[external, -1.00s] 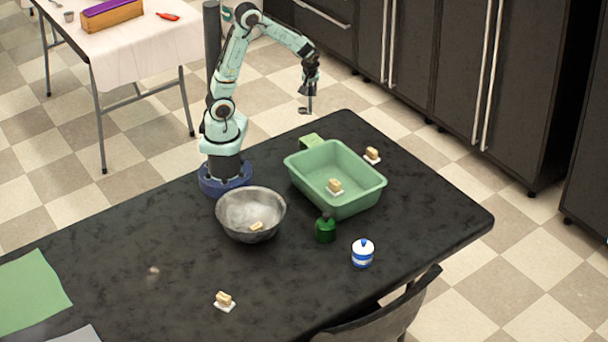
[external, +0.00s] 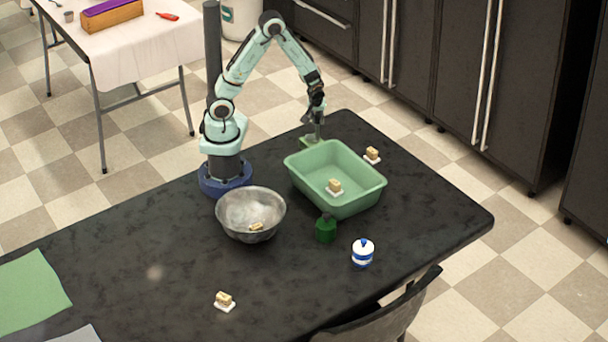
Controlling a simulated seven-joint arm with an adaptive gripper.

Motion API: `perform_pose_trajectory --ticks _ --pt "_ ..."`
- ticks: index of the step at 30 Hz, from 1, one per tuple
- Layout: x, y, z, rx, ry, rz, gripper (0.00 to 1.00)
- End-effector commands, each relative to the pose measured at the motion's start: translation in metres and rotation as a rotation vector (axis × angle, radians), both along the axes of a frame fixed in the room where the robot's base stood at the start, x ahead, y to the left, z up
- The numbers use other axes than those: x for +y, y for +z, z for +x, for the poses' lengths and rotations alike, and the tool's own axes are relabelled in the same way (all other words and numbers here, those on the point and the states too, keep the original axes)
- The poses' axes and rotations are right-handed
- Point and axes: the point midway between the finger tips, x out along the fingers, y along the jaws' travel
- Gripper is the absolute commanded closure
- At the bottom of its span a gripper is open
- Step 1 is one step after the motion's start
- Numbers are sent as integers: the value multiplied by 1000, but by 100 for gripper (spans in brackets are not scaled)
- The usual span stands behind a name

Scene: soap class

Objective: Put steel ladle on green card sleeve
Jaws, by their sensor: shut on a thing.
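My gripper (external: 317,112) is shut on the steel ladle (external: 318,131), which hangs below the fingers, small and dark. The light green card sleeve (external: 307,143) lies flat on the table behind the green tub, partly hidden by the ladle and the tub. The ladle's lower end is over the sleeve; I cannot tell whether it touches it.
The green tub (external: 366,193) holds a soap on a small card. A steel bowl (external: 231,226) with a soap, a green bottle (external: 326,230) and a white-and-blue jar (external: 363,254) stand nearby. A large green sheet (external: 30,293) lies at left. The middle front is mostly clear.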

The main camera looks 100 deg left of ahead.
Motion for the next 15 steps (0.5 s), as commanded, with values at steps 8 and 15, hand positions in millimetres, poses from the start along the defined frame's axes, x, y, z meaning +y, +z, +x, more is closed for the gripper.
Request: perform_pose_trajectory --ticks 8,15 --pt "0 -2 0 0 0 1 60" --pt "0 -2 0 0 0 1 60"
